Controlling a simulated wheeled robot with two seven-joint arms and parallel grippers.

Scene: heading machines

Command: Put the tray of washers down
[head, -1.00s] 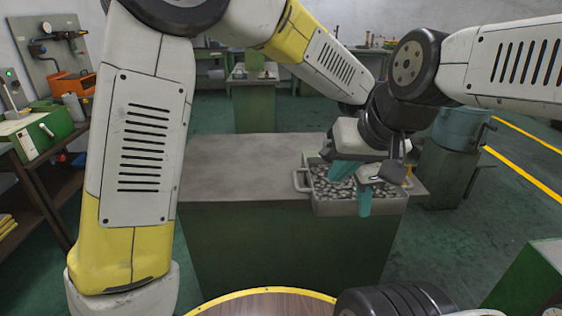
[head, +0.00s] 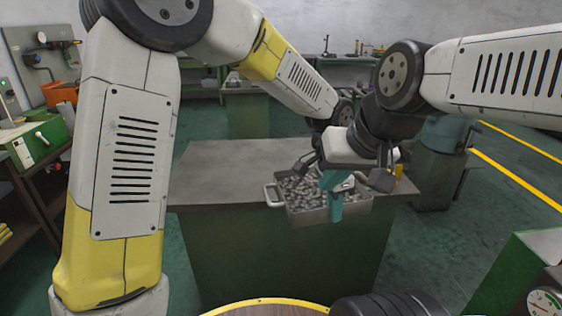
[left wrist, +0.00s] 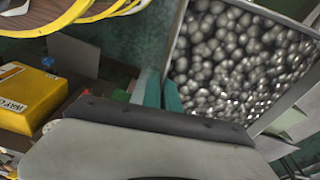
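The tray of washers (head: 305,216) is a grey metal tray full of small shiny pieces, with a loop handle at its left end. It overlaps the front edge of the green workbench (head: 225,180) in the head view, slightly tilted. I cannot tell whether it touches the top. My left gripper (head: 335,192) has teal fingers, one inside and one outside the tray's near wall. The left wrist view shows these fingers (left wrist: 160,92) at the wall of the tray (left wrist: 177,45). My right gripper is mixed up with the left wrist above the tray; its fingers are not clear.
The bench top is bare to the left of the tray. A blue-grey drum (head: 445,135) stands behind right. A green machine with a gauge (head: 543,303) is at the lower right. Shelves with a green box (head: 35,142) stand at left. A yellow box (left wrist: 35,100) shows in the left wrist view.

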